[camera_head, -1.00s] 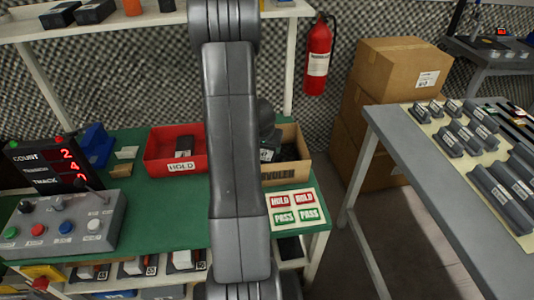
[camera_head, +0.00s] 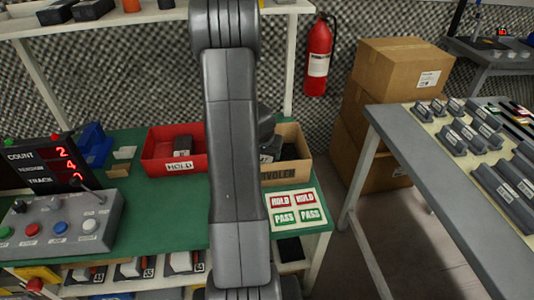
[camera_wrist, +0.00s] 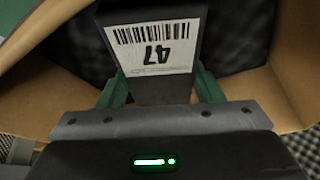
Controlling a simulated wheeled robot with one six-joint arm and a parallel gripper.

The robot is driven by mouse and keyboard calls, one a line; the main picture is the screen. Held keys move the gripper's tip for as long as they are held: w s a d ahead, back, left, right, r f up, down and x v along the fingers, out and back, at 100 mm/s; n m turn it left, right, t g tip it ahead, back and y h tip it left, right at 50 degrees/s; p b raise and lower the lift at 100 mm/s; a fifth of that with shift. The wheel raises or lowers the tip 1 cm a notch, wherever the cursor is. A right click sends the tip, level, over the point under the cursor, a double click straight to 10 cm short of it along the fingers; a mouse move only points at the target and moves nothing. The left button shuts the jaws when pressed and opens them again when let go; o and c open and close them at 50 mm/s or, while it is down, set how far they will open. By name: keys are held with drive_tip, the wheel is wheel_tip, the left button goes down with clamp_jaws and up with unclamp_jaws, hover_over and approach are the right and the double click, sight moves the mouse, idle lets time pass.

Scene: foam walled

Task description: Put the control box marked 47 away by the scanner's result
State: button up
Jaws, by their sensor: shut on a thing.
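The control box marked 47 (camera_wrist: 160,85) is dark, with a white barcode label upside down in the wrist view. My gripper (camera_wrist: 160,92) is shut on it, a green finger on each side. Tan cardboard walls surround it there, with a dark floor below. In the head view my arm hides most of the gripper and the held box, which are at the cardboard bin (camera_head: 290,172) on the green bench. I cannot tell whether the box touches the bin's floor. A red bin (camera_head: 160,165) labelled HOLD stands to the left, with a dark box (camera_head: 182,145) inside.
A card (camera_head: 296,207) with HOLD and PASS labels lies before the cardboard bin. A button panel (camera_head: 60,222) and a red-digit display (camera_head: 45,165) stand at left. A grey table (camera_head: 400,170) with several dark boxes is at right. Stacked cartons (camera_head: 400,75) stand behind.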

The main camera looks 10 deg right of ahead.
drive_tip(key=o, duration=1.3)
drive_tip(key=shift+r, duration=0.15)
drive_tip(key=shift+r+p, duration=0.5)
drive_tip(key=shift+p, duration=0.3)
drive_tip(key=p+v, duration=0.2)
drive_tip(key=v, duration=1)
drive_tip(key=shift+f, duration=0.15)
drive_tip(key=b+x, duration=0.3)
drive_tip(key=x, duration=0.9)
drive_tip(key=shift+f, duration=0.5)
drive_tip(key=shift+b, duration=0.3)
